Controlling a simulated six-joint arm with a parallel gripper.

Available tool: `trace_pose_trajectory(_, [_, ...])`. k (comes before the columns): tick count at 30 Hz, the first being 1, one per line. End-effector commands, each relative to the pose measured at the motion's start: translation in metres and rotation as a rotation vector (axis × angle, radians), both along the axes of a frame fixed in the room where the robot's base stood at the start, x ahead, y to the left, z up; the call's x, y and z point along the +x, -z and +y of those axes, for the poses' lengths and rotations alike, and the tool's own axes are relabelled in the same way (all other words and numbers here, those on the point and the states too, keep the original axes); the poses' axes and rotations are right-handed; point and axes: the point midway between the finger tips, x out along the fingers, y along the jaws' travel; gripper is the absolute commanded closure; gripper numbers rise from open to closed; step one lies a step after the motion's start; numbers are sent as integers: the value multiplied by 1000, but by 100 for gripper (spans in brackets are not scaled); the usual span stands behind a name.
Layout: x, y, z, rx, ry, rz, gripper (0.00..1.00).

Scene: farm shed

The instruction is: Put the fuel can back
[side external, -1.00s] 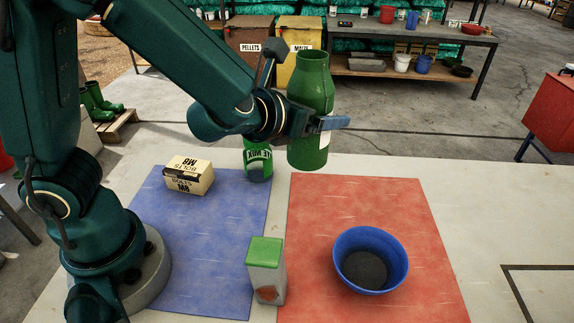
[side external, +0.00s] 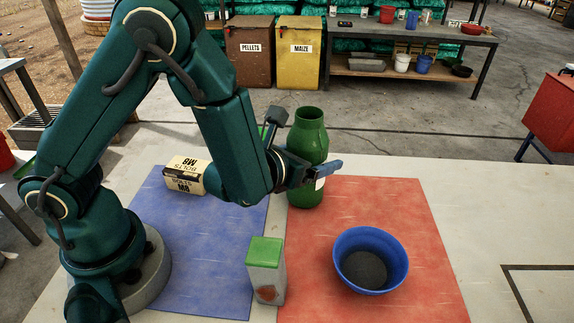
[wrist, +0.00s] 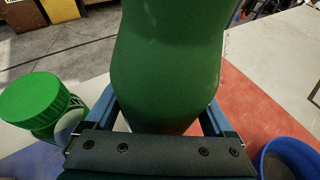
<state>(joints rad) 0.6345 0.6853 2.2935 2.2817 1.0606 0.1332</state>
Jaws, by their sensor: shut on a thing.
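A tall green can (side external: 308,135) with a narrowed neck and open top is upright over the back left of the red mat (side external: 400,215). I cannot tell whether its base touches the mat. My gripper (side external: 318,172) is shut on its lower body. In the wrist view the can (wrist: 168,60) stands between the two blue fingers of my gripper (wrist: 160,112). A shorter green-lidded container (wrist: 42,105) with a label stands left of the held can. In the side view my arm hides most of it. I cannot tell which of the two is the fuel can.
A blue bowl (side external: 344,262) with dark contents stands on the red mat. A box with a green top (side external: 265,252) stands near the mats' seam. A bolts box (side external: 186,178) sits on the blue mat (side external: 210,285). The pale table at right (side external: 480,210) is clear.

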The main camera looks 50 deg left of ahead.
Motion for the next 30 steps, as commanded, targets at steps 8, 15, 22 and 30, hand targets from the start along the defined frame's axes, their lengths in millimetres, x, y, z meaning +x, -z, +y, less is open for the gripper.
trace_pose_trajectory(8, [0,4,0,-2,0,-3,92])
trace_pose_trajectory(15, [0,8,0,0,0,0,9])
trace_pose_trajectory(22, [0,7,0,-1,0,0,0])
trace_pose_trajectory(30, [-16,-3,-4,-1,6,-1,0])
